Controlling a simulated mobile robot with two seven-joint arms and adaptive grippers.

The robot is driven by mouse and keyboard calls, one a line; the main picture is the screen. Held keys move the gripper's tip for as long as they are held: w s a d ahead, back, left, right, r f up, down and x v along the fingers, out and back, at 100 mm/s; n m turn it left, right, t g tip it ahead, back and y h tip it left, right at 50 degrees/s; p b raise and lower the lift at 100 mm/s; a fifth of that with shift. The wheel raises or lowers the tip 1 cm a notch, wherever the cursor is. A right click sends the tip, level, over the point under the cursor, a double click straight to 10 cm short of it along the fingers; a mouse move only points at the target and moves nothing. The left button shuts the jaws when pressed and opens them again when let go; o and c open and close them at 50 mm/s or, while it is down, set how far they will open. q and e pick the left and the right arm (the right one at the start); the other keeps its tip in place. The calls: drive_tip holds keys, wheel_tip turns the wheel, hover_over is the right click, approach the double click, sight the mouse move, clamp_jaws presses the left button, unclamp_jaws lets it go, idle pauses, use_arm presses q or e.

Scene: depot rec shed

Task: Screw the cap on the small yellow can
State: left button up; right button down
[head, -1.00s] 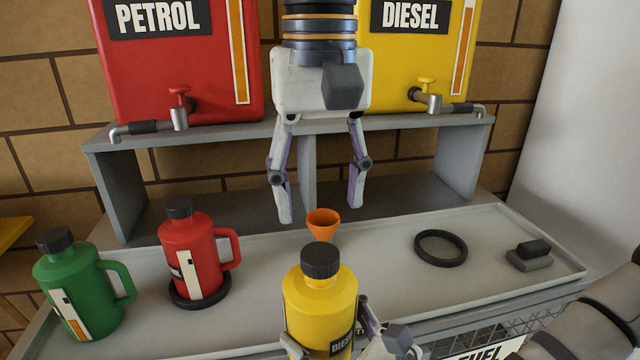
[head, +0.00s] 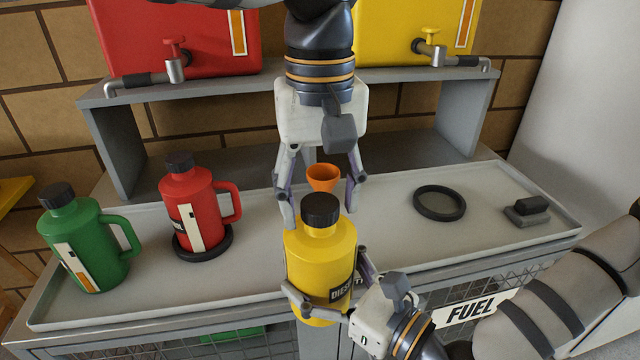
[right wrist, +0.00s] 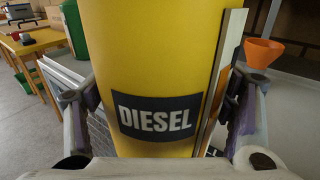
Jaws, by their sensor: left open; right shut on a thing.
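The small yellow can (head: 318,255) with a DIESEL label stands upright, held by my right gripper (head: 327,285), whose fingers are shut around its body. The can's yellow side fills the middle of the right wrist view (right wrist: 160,60). A black cap (head: 320,208) sits on the can's neck; how tightly it is screwed I cannot tell. My left gripper (head: 319,212) points down, open, with one finger on each side of the cap in the head view. I see no clear contact between its fingers and the cap.
A red can (head: 190,195) stands on a black ring, with a green can (head: 75,235) to its left. An orange funnel (head: 322,176) is behind the yellow can. An empty black ring (head: 440,202) and a small dark block (head: 527,210) lie on the tray (head: 400,255) at right.

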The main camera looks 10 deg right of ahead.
use_arm(q)
drive_tip(key=c, duration=1.2)
drive_tip(key=m, duration=0.8)
drive_tip(key=shift+m, duration=0.4)
drive_tip(key=m, duration=0.9)
drive_tip(key=o, duration=1.3)
drive_tip(key=shift+o, duration=0.2)
